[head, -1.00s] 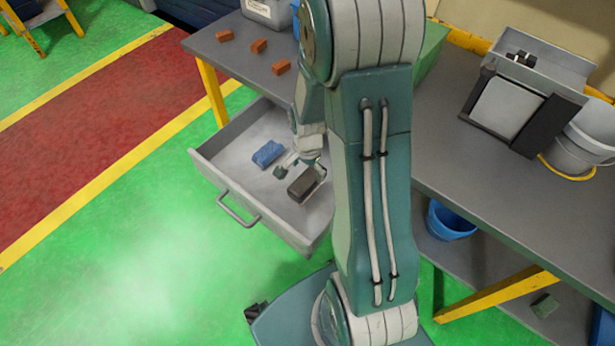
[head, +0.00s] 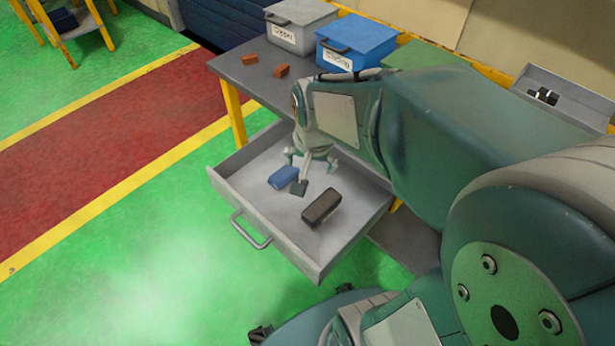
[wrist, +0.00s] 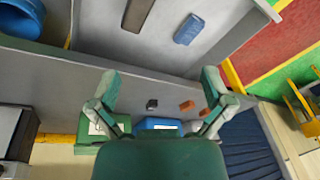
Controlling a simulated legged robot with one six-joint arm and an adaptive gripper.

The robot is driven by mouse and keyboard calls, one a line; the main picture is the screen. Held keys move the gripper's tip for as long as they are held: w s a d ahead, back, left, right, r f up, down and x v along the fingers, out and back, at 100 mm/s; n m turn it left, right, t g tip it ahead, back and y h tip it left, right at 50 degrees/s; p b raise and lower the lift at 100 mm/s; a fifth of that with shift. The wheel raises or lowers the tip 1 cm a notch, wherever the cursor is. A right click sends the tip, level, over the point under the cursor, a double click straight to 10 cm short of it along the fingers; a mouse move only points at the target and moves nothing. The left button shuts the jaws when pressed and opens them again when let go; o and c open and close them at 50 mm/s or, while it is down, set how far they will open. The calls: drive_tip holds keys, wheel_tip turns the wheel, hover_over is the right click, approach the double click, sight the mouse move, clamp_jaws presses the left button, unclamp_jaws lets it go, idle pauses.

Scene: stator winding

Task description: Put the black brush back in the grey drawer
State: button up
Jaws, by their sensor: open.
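The black brush (head: 321,207), a dark block, lies in the open grey drawer (head: 235,196), towards its right side. In the wrist view the brush (wrist: 137,13) is cut by the top edge. A blue block (head: 283,178) lies in the drawer to the left of the brush; it also shows in the wrist view (wrist: 188,28). My gripper (head: 313,174) is over the back part of the drawer, apart from the brush. In the wrist view its fingers (wrist: 160,74) are spread wide with nothing between them.
The workbench (head: 240,66) behind the drawer carries orange bricks (head: 282,70), a grey lidded box (head: 300,25) and a blue lidded box (head: 357,43). A grey bin (head: 560,92) stands far right. My arm hides much of the bench. Green floor is clear in front.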

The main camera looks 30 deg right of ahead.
drive_tip(key=s+a+r+n+t, duration=0.3)
drive_tip(key=s+a+r+n, duration=0.2)
drive_tip(key=s+r+n, duration=0.2)
drive_tip(key=shift+s+a+r+n, duration=0.15)
drive_tip(key=shift+s+r+n, duration=0.25)
drive_tip(key=shift+s+r, duration=0.65)
drive_tip(key=shift+f, duration=0.15)
drive_tip(key=shift+c, duration=0.3)
